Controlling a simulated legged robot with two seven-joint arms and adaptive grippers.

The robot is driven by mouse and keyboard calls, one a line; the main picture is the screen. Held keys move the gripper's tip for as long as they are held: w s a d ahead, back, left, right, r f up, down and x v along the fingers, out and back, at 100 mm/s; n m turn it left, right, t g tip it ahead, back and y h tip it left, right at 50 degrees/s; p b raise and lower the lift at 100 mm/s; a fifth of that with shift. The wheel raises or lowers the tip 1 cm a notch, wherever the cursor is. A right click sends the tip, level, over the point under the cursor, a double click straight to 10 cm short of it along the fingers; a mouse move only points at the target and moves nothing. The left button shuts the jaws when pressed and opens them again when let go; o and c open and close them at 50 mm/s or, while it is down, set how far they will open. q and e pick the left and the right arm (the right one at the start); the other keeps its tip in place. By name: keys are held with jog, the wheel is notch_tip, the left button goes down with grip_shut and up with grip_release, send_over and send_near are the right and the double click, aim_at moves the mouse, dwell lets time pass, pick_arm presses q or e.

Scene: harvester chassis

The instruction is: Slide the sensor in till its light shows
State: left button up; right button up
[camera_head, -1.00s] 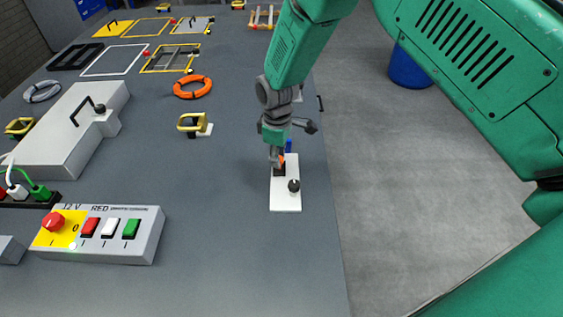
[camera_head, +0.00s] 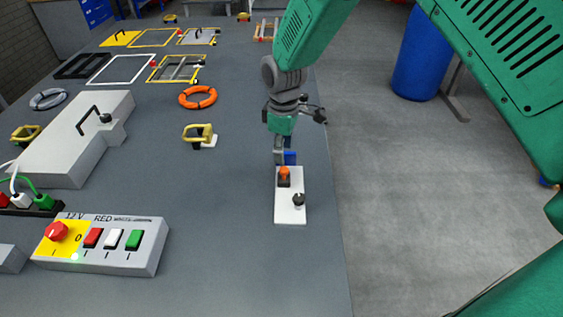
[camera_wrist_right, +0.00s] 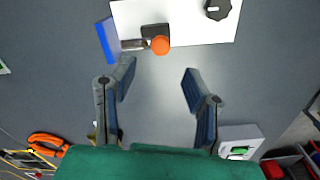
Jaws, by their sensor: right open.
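A white plate (camera_head: 291,213) lies on the grey bench near its right edge. On it stand a dark block with an orange rounded piece (camera_head: 284,171) and a black knob (camera_head: 299,199). A blue piece (camera_head: 291,157) is at the plate's far end. In the right wrist view the orange piece (camera_wrist_right: 160,45) is beside the dark block, and the blue piece (camera_wrist_right: 108,40) is at the plate's edge. Which part is the sensor, and whether any light on it shows, I cannot tell. My right gripper (camera_wrist_right: 158,82) is open and empty, apart from the orange piece. My left gripper is out of view.
A control box (camera_head: 110,258) with red, white and green switches stands front left; a green lamp glows on it. A grey box with a handle (camera_head: 65,150), a yellow handle (camera_head: 198,133) and an orange ring (camera_head: 197,97) lie farther left. The bench left of the plate is clear.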

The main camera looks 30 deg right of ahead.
aim_at(284, 168)
jog(key=r, duration=0.5)
jog(key=shift+d, duration=0.3)
